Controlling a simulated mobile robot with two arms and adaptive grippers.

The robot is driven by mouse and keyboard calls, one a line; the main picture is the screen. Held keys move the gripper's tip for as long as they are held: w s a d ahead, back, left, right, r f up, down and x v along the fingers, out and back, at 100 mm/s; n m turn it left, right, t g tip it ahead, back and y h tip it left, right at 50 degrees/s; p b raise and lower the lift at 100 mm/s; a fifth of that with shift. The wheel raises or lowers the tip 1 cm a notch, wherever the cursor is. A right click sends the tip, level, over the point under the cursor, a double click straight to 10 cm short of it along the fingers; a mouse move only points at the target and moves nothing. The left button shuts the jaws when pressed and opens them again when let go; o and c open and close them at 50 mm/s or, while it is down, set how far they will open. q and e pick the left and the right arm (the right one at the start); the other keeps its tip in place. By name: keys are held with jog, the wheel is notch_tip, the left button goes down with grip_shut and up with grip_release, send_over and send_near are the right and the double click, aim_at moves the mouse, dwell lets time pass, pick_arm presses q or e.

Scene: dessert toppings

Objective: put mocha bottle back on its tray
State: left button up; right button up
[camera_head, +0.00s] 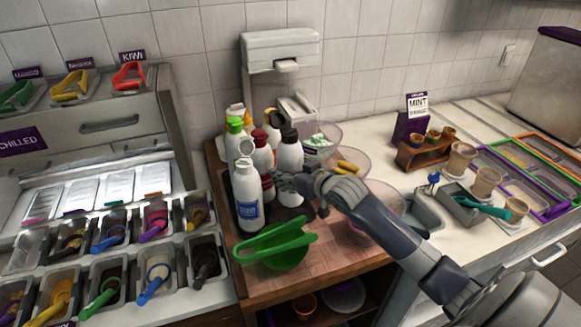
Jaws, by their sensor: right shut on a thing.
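A white bottle with a dark cap (290,157), which I take to be the mocha bottle, is at the right front of a cluster of bottles. My right gripper (284,184) comes in from the right and is shut around its lower body. The fingers cover part of it, and I cannot read its label. A dark tray (302,211) lies under the bottles, mostly hidden. Whether the held bottle's base touches the tray is unclear. My left gripper is not in view.
A white bottle with a blue label (248,200) stands just left of the held one; a red-capped bottle (262,158) and others crowd behind. Clear bowls (347,166) stand to the right, close to my right arm.

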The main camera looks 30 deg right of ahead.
notch_tip(320, 180, down, 3)
jog(key=shift+w+r+p, duration=0.1)
jog(key=shift+r+p, duration=0.05)
jog(key=shift+p, duration=0.55)
jog(key=shift+f, duration=0.5)
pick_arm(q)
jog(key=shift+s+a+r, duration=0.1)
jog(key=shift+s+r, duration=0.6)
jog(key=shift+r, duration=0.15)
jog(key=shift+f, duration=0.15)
pick_arm(e)
jog(key=shift+f, duration=0.6)
jog(key=o, duration=0.7)
jog(key=shift+f, duration=0.35)
jog(key=o, duration=0.4)
jog(key=shift+c, duration=0.2)
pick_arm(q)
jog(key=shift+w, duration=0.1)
pick_arm(e)
jog(key=shift+s+a+r, duration=0.1)
jog(key=shift+s, duration=0.1)
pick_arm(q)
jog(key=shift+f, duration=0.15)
